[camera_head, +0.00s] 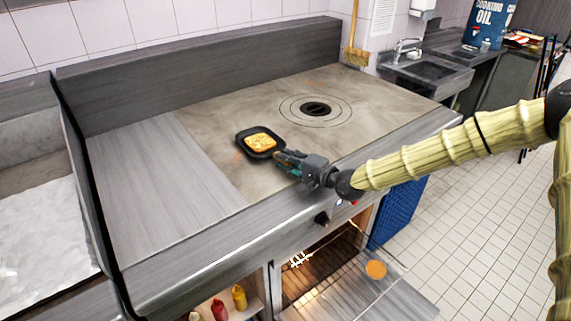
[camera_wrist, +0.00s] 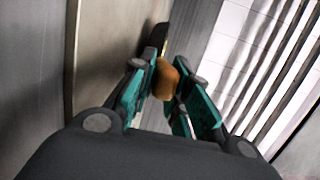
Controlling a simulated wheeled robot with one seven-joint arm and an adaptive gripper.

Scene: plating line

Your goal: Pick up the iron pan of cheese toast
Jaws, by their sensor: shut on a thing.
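The iron pan (camera_head: 242,148) is small, dark and squarish, with a yellow cheese toast (camera_head: 260,143) in it. It is on or just above the stove's grey-brown cooktop, left of the round burner; the exact gap is too small to tell. My gripper (camera_head: 281,157) reaches in from the right at the pan's near right side. In the wrist view my gripper (camera_wrist: 165,95) has its teal fingers closed around a brown handle-like piece (camera_wrist: 167,80). Only a dark sliver of the pan (camera_wrist: 160,36) shows beyond it, and the fingers hide the rest.
The cooktop (camera_head: 215,115) is otherwise bare around the burner ring (camera_head: 316,108). A raised metal back wall (camera_head: 200,65) bounds it.

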